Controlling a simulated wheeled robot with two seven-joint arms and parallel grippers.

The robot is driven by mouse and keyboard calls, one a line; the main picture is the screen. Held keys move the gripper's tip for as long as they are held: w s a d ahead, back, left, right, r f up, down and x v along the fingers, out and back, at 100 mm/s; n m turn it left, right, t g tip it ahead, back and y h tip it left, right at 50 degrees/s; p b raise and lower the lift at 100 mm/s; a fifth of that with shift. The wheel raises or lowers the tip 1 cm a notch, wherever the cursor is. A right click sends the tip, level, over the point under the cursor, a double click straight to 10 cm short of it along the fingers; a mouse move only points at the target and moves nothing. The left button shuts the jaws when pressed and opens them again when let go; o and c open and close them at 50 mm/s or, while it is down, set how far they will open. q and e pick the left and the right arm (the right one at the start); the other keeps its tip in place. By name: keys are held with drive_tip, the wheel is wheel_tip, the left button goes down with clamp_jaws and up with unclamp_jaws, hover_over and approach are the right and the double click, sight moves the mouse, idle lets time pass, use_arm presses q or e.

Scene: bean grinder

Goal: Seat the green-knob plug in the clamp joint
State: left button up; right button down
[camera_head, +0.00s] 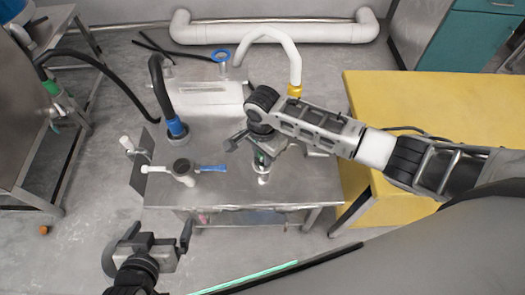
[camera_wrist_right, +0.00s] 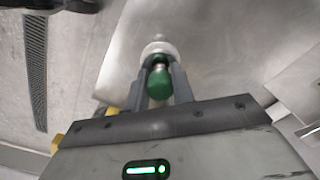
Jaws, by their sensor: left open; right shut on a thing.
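The green-knob plug (camera_wrist_right: 159,82) is between the fingers of my right gripper (camera_wrist_right: 163,85), which is shut on its green knob. Its pale lower end points away from the gripper. In the head view the plug (camera_head: 263,178) hangs below my right gripper (camera_head: 262,160), over the front right part of the steel table (camera_head: 235,192). I cannot tell whether it touches the table. A white pipe fitting with a dark round opening (camera_head: 181,167) and a blue handle (camera_head: 212,168) is left of the plug and may be the clamp joint. My left gripper (camera_head: 150,228) is open and empty, off the table's front left.
A black hose with a blue collar (camera_head: 175,127) stands on the table behind the fitting. A white hose with a yellow collar (camera_head: 295,90) rises behind my right arm. A yellow table (camera_head: 430,100) is at the right. The table front between fitting and plug is clear.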

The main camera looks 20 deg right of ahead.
use_arm(q)
drive_tip(key=shift+f, duration=0.15)
use_arm(e)
drive_tip(key=shift+f, duration=0.55)
drive_tip(key=c, duration=1.1)
unclamp_jaws()
wheel_tip(320, 180, up, 2)
drive_tip(key=shift+r, duration=0.1)
use_arm(q)
drive_tip(key=shift+a+f, duration=0.15)
drive_tip(key=shift+f, duration=0.25)
use_arm(e)
wheel_tip(320, 180, up, 14)
use_arm(q)
drive_tip(key=shift+s, duration=0.1)
use_arm(e)
drive_tip(key=shift+f, duration=0.2)
